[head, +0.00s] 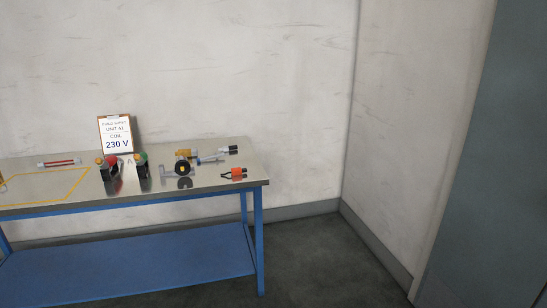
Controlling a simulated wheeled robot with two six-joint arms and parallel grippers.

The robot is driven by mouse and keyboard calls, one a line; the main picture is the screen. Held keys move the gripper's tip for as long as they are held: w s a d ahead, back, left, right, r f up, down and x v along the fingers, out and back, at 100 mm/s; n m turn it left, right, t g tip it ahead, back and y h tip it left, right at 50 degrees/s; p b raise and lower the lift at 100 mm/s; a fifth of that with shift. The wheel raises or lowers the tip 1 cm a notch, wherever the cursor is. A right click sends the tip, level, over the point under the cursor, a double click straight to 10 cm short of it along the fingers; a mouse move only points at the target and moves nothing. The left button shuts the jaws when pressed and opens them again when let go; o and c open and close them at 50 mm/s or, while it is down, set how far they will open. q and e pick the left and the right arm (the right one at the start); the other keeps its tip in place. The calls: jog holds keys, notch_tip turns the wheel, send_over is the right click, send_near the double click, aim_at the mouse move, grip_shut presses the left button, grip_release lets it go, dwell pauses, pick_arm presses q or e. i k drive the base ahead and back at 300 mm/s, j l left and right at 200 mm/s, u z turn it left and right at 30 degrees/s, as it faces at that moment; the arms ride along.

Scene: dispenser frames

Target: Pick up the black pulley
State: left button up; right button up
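A round black part with a yellowish centre (183,168), which looks like the black pulley, is on the right half of the metal table top (215,180). It appears to stand on edge next to grey metal parts, and I cannot tell whether it touches them. A dark round shape shows on the table just below it, perhaps its reflection. Neither of my grippers is in view.
The blue-framed table (261,235) has a lower blue shelf (130,268). Nearby are an orange part (238,173), a black-and-white part (229,150) and dark parts with coloured tops (141,172). A sign (115,134) stands behind. Floor (320,265) to the right is clear.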

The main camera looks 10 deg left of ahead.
aim_at(177, 171)
jog(key=i+u, duration=0.1)
jog(key=i, duration=0.8)
jog(key=i+l, duration=0.15)
jog(key=i, duration=0.75)
jog(key=u, duration=0.05)
